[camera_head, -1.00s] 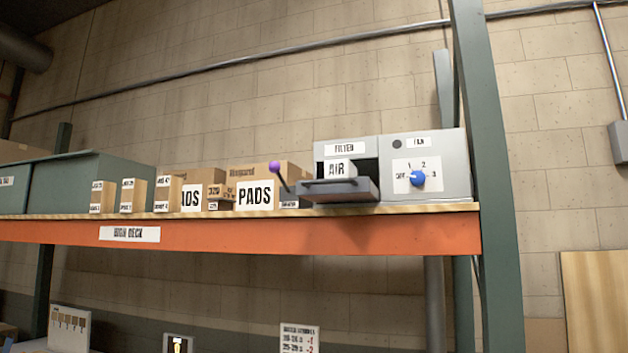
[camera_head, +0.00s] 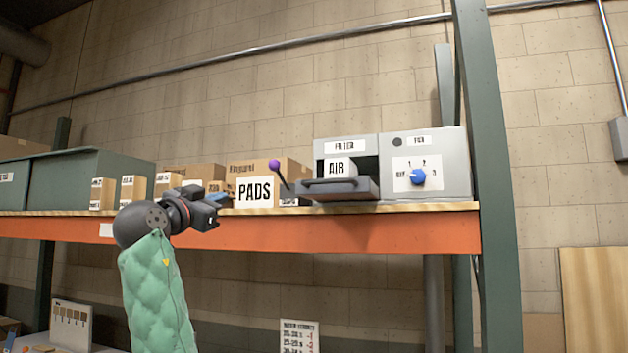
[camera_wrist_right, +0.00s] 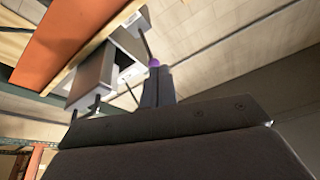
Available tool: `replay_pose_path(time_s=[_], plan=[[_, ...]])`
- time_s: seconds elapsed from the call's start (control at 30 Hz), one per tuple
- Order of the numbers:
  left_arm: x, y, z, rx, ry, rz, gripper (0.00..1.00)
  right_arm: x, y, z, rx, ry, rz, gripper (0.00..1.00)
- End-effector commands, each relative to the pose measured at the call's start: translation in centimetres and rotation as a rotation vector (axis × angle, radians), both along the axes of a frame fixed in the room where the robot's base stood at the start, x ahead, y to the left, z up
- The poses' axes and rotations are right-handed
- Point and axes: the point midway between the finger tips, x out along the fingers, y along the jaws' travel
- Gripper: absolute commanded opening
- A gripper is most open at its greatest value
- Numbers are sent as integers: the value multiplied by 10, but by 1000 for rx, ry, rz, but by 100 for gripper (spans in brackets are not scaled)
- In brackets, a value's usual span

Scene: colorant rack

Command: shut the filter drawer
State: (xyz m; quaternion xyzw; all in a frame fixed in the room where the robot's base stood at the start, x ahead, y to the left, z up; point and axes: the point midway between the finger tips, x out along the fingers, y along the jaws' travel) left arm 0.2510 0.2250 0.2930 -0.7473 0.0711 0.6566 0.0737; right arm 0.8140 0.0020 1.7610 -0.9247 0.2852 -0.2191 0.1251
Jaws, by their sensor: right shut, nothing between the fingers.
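The filter drawer (camera_head: 358,191) is a grey tray pulled out of the grey filter housing (camera_head: 345,146) on the high shelf, with a dark bar handle (camera_head: 328,182) on its front. A box marked AIR (camera_head: 341,168) stands in it. A lever with a purple knob (camera_head: 274,165) rises at the drawer's left. My right gripper (camera_head: 220,199) is in front of the shelf, left of the drawer and apart from it. In the right wrist view, my right fingers (camera_wrist_right: 158,88) are together and empty, with the purple knob (camera_wrist_right: 153,62) past their tips and the open drawer (camera_wrist_right: 92,73) to the left. My left gripper is not in view.
The fan box (camera_head: 435,167) with a blue dial (camera_head: 417,177) stands right of the housing. PADS cartons (camera_head: 255,191) and small boxes stand to the left. The orange shelf beam (camera_head: 330,236) runs below, and a green rack post (camera_head: 490,150) stands at the right.

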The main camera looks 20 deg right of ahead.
Motion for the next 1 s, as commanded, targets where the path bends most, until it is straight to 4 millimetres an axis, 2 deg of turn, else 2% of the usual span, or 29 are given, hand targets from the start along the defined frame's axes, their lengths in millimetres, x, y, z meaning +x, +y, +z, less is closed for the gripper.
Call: replay_pose_path(time_s=[0.03, 0.07, 0.17, 0.3, 0.4, 0.5, 0.63, 0.83, 1.0], plan=[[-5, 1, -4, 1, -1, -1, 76, -26, -8, 16, 77, -75, -48, 0], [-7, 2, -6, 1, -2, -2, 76, -41, -13, 23, 127, -123, -78, 0], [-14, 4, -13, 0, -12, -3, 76, -85, -29, 33, 298, -293, -169, 0], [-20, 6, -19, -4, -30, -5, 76, -131, -48, 29, 513, -540, -264, 0], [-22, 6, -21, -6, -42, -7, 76, -153, -56, 21, 635, -708, -303, 0], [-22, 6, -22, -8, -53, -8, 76, -165, -61, 15, 725, -844, -316, 0], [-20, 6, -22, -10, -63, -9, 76, -171, -63, 10, 795, -953, -309, 0], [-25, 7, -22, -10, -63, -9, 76, -172, -67, 9, 824, -1000, -303, 0], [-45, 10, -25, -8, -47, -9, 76, -168, -82, 13, 824, -997, -304, 0]])
